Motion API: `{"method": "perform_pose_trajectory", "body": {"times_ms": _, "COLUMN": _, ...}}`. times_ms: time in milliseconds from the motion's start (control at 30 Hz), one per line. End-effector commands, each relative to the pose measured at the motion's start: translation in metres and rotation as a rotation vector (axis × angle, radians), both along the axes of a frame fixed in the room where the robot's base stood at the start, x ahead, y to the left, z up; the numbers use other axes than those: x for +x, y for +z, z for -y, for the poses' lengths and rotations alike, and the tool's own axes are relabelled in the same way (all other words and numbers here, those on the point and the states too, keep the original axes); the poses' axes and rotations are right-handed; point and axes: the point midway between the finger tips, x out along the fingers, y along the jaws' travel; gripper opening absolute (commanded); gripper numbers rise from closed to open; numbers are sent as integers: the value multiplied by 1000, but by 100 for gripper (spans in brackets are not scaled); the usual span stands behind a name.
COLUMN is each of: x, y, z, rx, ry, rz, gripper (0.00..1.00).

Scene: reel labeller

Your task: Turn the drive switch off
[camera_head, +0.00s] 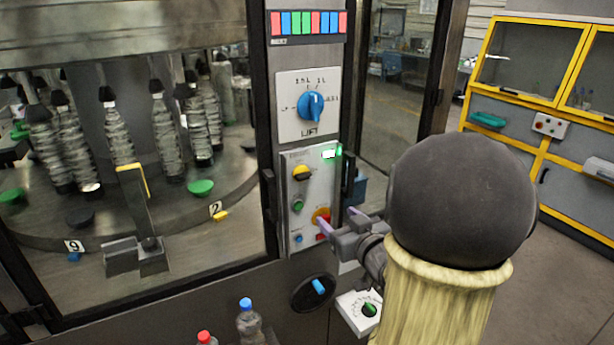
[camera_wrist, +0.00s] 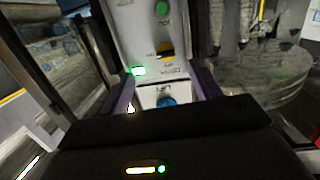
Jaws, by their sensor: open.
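A control panel (camera_head: 312,195) on the machine's post carries a yellow-and-black rotary switch (camera_head: 302,173), a green button (camera_head: 297,203), an orange-red button (camera_head: 321,215) and a small blue button (camera_head: 298,238). A green lamp (camera_head: 331,152) is lit at its top. I cannot read which control is the drive switch. My gripper (camera_head: 340,221) is open and empty, in front of the panel's lower right. In the wrist view, the yellow-and-black switch (camera_wrist: 166,52) and lit lamp (camera_wrist: 138,71) show upside down between or just beyond the fingers (camera_wrist: 165,78).
A blue LIFT knob (camera_head: 312,105) is above the panel. A black dial with a blue handle (camera_head: 315,291) and a white box with a green knob (camera_head: 365,309) are below. A dark door handle (camera_head: 348,176) stands right of the panel. Bottles (camera_head: 248,320) stand at the bottom.

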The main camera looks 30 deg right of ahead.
Motion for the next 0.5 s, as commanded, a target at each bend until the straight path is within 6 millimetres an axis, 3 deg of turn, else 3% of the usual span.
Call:
{"method": "perform_pose_trajectory", "body": {"times_ms": 200, "x": -12, "y": 22, "z": 6, "rx": 20, "ry": 51, "rz": 113, "gripper": 63}}
{"method": "perform_pose_trajectory", "body": {"times_ms": 500, "x": -12, "y": 23, "z": 5, "rx": 20, "ry": 55, "rz": 118, "gripper": 63}}
